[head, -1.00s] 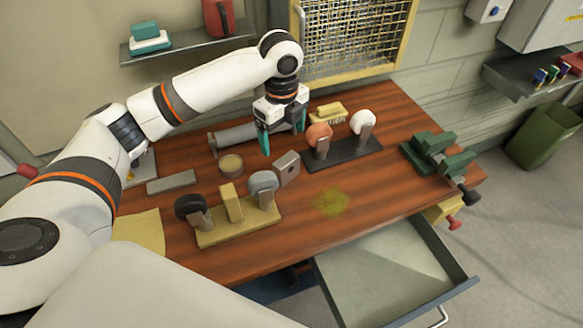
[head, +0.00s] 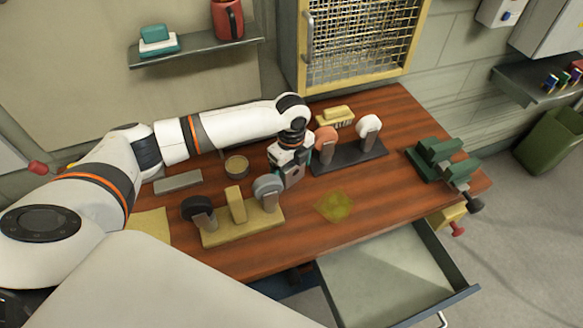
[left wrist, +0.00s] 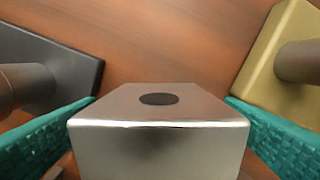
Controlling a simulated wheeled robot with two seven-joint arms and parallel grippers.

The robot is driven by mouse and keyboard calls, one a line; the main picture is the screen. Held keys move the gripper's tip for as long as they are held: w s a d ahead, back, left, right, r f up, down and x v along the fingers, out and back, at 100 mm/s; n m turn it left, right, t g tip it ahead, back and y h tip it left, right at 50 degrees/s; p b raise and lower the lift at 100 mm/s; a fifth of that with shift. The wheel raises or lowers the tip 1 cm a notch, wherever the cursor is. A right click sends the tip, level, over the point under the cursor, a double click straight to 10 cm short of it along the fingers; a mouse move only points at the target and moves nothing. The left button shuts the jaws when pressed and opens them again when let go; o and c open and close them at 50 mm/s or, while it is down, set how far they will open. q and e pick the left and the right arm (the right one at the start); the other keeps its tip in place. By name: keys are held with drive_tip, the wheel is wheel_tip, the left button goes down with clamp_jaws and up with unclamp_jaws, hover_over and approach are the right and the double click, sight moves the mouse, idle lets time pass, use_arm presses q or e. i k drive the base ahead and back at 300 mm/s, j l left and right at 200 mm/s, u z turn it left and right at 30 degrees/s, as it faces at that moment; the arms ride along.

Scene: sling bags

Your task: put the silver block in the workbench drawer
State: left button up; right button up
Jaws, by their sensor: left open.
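The silver block (head: 294,176) is on the wooden workbench (head: 375,210), between the two polishing stands. It fills the lower middle of the left wrist view (left wrist: 160,148), with a dark round spot on its top face. My left gripper (head: 288,163) is down at the block. Its teal fingers stand on either side of the block, open, with a gap visible on each side. The workbench drawer (head: 385,275) is pulled out at the front of the bench, and its visible floor is bare. My right gripper is not in view.
A tan stand with wheels (head: 243,228) is at the near left of the block, and a dark stand (head: 350,159) at the right. A green vise (head: 440,157) sits at the bench's right end. A yellow stain (head: 335,207) marks bare wood near the drawer.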

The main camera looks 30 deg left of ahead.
sight(374, 261)
drive_tip(key=k+z, duration=0.15)
drive_tip(key=z, duration=0.2)
drive_tip(key=k+l+z, duration=0.15)
drive_tip(key=z, duration=0.2)
